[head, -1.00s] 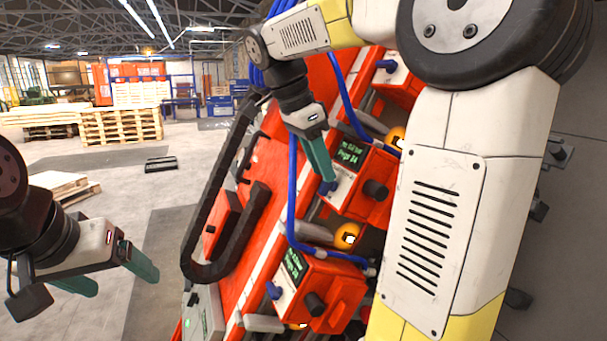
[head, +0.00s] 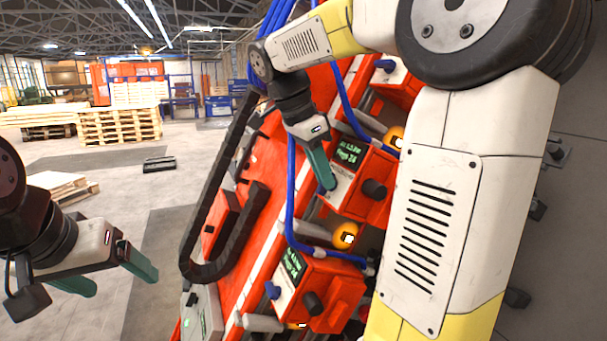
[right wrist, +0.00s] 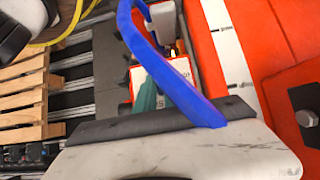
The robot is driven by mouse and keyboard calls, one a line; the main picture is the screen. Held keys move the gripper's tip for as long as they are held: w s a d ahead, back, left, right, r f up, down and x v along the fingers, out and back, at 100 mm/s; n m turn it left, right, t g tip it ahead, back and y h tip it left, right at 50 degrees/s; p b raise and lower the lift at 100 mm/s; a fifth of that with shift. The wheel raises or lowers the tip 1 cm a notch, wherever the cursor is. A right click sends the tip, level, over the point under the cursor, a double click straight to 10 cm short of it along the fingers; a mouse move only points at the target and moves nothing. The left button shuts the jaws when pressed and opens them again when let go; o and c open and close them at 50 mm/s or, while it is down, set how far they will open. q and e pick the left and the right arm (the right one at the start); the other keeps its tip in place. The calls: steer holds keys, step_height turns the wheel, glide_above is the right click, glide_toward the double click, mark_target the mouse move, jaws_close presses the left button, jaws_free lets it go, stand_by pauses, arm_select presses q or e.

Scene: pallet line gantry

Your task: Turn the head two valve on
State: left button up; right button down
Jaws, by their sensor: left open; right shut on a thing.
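Several red printing heads with small dark screens sit along the red gantry. My right gripper (head: 324,178) is at the white front face of the middle head (head: 366,199), below its lit screen (head: 349,151). It is shut on that head's blue valve, which I take as the head two valve; the fingers hide it, so its angle cannot be told. The lower head's blue valve (head: 272,290) and the upper head's blue valve (head: 386,65) are in plain view. In the right wrist view a teal finger (right wrist: 147,97) reaches the white face (right wrist: 166,82). My left gripper (head: 122,281) is open and empty over the floor.
A blue hose (head: 291,190) hangs close beside my right gripper; it also crosses the right wrist view (right wrist: 165,60). A black cable chain (head: 222,190) curves left of the heads. Orange round parts (head: 344,235) sit between heads. The floor at left is open, with pallets (head: 120,126) beyond.

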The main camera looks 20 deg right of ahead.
steer(key=shift+w+a+f+n+g+h, duration=0.1)
steer(key=shift+w+n+g+h, duration=0.1)
steer(key=shift+n+g, duration=0.55)
steer(key=shift+w+r+n+g+h, duration=0.1)
steer(key=shift+n+g+h, duration=0.1)
steer(key=shift+n+g, duration=0.5)
steer(key=shift+w+a+f+n+g+h, duration=0.1)
steer(key=shift+w+n+g+h, duration=0.1)
steer(key=shift+n+g, duration=0.5)
steer(key=c, duration=1.5)
jaws_free()
steer(key=shift+o, duration=0.2)
steer(key=shift+d, duration=0.1)
